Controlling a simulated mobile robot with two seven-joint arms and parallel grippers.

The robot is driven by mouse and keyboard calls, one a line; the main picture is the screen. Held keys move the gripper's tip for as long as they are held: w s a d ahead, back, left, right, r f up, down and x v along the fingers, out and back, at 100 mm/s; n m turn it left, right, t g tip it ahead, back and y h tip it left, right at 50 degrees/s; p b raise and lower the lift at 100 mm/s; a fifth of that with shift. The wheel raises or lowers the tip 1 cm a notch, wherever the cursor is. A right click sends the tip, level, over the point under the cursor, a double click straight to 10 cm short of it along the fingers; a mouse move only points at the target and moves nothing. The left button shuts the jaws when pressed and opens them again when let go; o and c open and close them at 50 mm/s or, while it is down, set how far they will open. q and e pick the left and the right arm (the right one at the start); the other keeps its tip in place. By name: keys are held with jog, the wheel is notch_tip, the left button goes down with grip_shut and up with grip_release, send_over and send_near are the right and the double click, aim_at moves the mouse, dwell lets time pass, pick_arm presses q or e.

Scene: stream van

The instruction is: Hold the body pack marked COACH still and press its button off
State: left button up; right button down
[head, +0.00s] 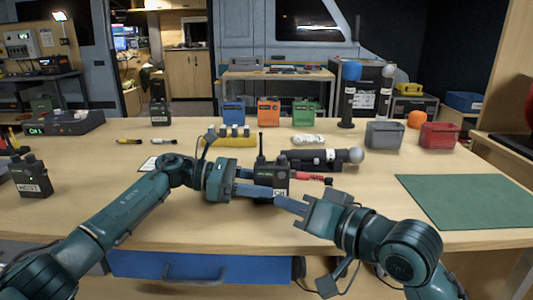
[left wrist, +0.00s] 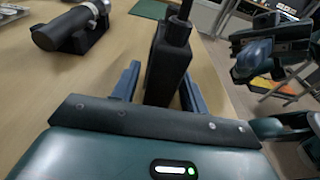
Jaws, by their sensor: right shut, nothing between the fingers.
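The black body pack (head: 272,172) stands upright on the table with a short aerial on top. The end of its label, "CH", shows; my left finger hides the rest. It also shows in the left wrist view (left wrist: 166,72). My left gripper (head: 268,192) is open, with a finger on either side of the pack; a gap shows by the left finger in the left wrist view. My right gripper (head: 285,203) is shut and empty, its tips close to the pack's front. I cannot tell whether they touch it. I cannot make out the pack's button.
A microphone (head: 349,156) lies in a black cradle behind the pack, near a red-ended object (head: 312,177). Another pack labelled HOST (head: 31,178) stands at far left. Grey (head: 384,135) and red (head: 440,136) bins stand at right. The green mat (head: 470,200) is bare.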

pick_arm(q)
jog(key=shift+o, duration=1.2)
jog(key=shift+a, duration=0.1)
